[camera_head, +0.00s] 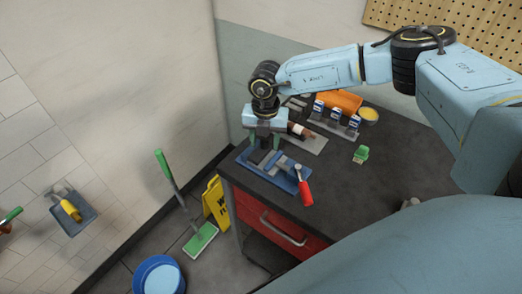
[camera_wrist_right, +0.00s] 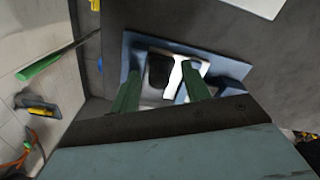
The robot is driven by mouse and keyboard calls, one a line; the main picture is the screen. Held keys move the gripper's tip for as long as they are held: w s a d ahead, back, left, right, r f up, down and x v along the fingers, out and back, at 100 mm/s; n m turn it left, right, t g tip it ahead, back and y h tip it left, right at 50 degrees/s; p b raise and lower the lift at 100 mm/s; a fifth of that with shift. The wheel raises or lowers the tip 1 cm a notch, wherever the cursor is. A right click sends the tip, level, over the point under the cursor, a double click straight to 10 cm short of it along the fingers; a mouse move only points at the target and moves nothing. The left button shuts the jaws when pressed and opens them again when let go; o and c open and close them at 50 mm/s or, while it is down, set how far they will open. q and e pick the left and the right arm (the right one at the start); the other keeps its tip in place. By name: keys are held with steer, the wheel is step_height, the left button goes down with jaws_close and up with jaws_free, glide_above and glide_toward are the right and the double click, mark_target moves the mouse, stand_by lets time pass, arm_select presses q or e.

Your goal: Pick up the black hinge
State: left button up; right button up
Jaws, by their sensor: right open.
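A small black piece (camera_wrist_right: 159,71), which looks like the black hinge, sits on a blue plate (camera_wrist_right: 232,66) in the right wrist view, beside a bright metal part. My right gripper (camera_wrist_right: 161,78) is open, with one green finger on each side of the black piece. I cannot tell whether the fingers touch it. In the head view my right gripper (camera_head: 264,141) points down over the far-left end of the blue fixture plate (camera_head: 245,161), and the hinge is hard to make out beneath it. My left gripper is not in view.
A red-handled clamp (camera_head: 304,187) stands at the plate's near end. Behind are a grey plate (camera_head: 314,144), several small blue-and-white items, an orange bin (camera_head: 340,100) and a yellow bowl (camera_head: 369,115). A green object (camera_head: 361,154) lies right. The dark worktop (camera_head: 350,195) is clear in front.

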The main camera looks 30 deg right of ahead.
jaws_close()
steer(key=shift+r, duration=0.1)
